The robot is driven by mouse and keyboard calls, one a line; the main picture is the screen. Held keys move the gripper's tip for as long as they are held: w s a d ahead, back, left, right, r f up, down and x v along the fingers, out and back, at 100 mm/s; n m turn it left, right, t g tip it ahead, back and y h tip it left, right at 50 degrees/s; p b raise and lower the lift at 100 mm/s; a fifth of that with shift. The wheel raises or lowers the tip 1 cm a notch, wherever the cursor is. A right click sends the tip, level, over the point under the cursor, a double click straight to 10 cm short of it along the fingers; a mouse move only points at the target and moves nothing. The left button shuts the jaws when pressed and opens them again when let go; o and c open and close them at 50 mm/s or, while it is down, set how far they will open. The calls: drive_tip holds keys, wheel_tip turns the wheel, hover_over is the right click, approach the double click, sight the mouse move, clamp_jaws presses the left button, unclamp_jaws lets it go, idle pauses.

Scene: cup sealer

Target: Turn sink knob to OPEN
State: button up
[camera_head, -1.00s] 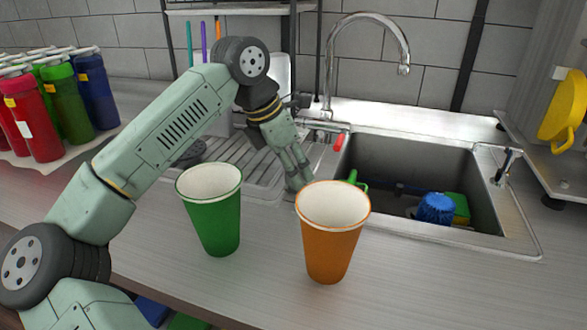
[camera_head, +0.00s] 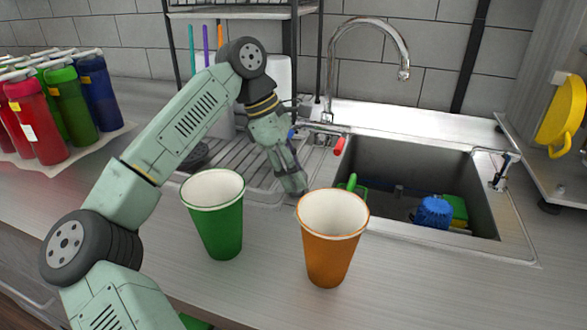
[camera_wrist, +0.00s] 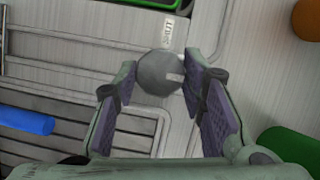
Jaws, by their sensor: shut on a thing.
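The sink knob (camera_wrist: 157,73) is a round grey knob with a pale mark on its right side in the wrist view. A small white label (camera_wrist: 168,33) just beyond it appears to read SHUT. My gripper (camera_wrist: 160,77) is shut on the knob, with one finger on each side. In the head view my gripper (camera_head: 294,188) points down at the counter beside the sink (camera_head: 400,160), just behind the orange cup. The knob cannot be made out in the head view.
A green cup (camera_head: 218,225) and an orange cup (camera_head: 332,245) stand on the counter close in front of my gripper. The ribbed drainboard (camera_head: 240,178) lies left of the basin.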

idle(0.4)
drive_tip(key=o, duration=1.2)
drive_tip(key=shift+c, duration=0.2)
drive_tip(key=v, duration=1.2)
